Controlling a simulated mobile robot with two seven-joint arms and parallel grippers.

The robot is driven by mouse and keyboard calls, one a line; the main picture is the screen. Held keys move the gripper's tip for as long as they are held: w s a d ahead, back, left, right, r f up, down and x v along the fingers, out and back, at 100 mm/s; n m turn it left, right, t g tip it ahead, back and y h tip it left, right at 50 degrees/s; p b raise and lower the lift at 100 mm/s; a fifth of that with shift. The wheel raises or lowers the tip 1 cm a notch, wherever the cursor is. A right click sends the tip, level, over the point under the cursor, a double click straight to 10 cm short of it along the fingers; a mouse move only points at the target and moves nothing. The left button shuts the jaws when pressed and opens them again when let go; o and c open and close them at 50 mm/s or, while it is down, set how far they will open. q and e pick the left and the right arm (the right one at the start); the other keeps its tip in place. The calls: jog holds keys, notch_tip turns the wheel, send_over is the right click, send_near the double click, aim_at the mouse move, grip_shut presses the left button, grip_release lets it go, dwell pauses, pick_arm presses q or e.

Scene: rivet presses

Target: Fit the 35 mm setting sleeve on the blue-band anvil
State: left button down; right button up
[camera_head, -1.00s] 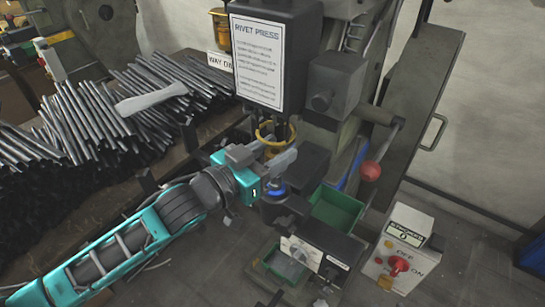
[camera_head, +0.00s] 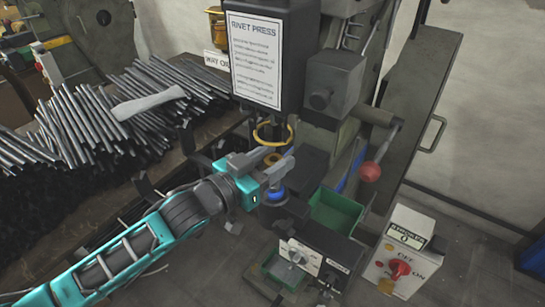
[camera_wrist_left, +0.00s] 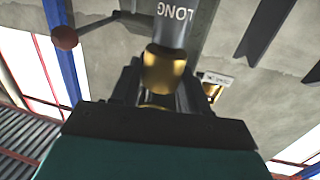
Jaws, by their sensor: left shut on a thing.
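My left gripper (camera_head: 272,166) is shut on a small brass-coloured sleeve (camera_head: 271,158), whose round top shows between the fingers. The blue-band anvil (camera_head: 277,194) stands just below the fingers on the rivet press; a gap or contact between sleeve and anvil cannot be told. In the left wrist view, brass (camera_wrist_left: 155,99) shows between the dark fingers. A brass-tipped grey cylinder (camera_wrist_left: 175,28) marked "LONG" lies beyond it. The sleeve's size mark is not readable. My right gripper is out of view.
The press head (camera_head: 268,50) and a yellow ring (camera_head: 273,133) are close above the gripper. A red-knobbed lever (camera_head: 370,172), green tray (camera_head: 335,214) and switch box (camera_head: 402,257) stand to the right. Dark rods (camera_head: 90,125) are heaped at left.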

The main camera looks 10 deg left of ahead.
pick_arm(q)
jog(key=shift+c, duration=2.4)
grip_release()
jog(key=shift+s, duration=0.1)
jog(key=v, duration=1.2)
jog(key=shift+s+a, duration=0.3)
jog(key=p+v, duration=0.1)
jog(key=v, duration=1.2)
